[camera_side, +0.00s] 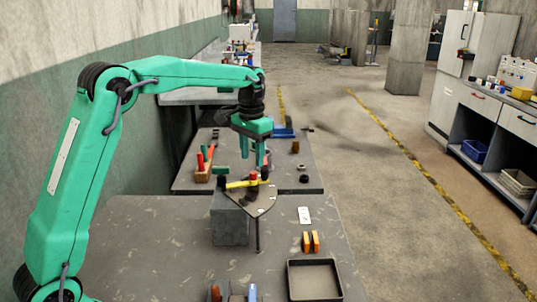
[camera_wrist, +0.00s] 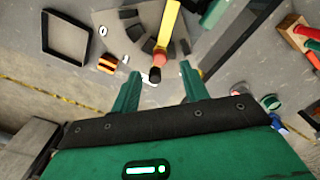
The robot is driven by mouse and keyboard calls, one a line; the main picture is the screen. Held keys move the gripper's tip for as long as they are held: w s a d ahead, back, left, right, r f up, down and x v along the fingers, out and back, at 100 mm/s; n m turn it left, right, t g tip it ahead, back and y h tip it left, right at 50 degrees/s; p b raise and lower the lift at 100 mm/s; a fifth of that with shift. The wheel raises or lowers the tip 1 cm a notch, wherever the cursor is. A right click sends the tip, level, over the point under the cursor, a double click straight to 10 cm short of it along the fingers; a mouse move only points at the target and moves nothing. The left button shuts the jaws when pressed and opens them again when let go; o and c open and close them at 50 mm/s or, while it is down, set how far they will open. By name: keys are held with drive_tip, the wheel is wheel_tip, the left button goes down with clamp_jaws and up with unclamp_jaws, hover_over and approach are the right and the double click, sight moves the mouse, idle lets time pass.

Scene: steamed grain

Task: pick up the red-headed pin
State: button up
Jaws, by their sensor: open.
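The red-headed pin shows its red head (camera_side: 253,176) at a yellow bar (camera_side: 238,184) on a dark plate (camera_side: 262,203) in the side view. In the wrist view the red head (camera_wrist: 160,54) lies at the near end of the yellow bar (camera_wrist: 168,22), with a round black piece (camera_wrist: 155,75) just nearer to me. The pin's shaft cannot be made out. My gripper (camera_side: 254,163) is open and points down just above the red head. In the wrist view its fingertips (camera_wrist: 161,72) stand apart on either side of the black piece, with nothing held.
A grey block (camera_side: 229,225) stands by the plate. A wooden block with red-handled items (camera_side: 203,173) is behind left. The table's left front is clear.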

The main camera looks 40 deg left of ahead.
sight(253, 172)
drive_tip(key=shift+f, duration=2.4)
drive_tip(key=shift+w, duration=0.1)
clamp_jaws()
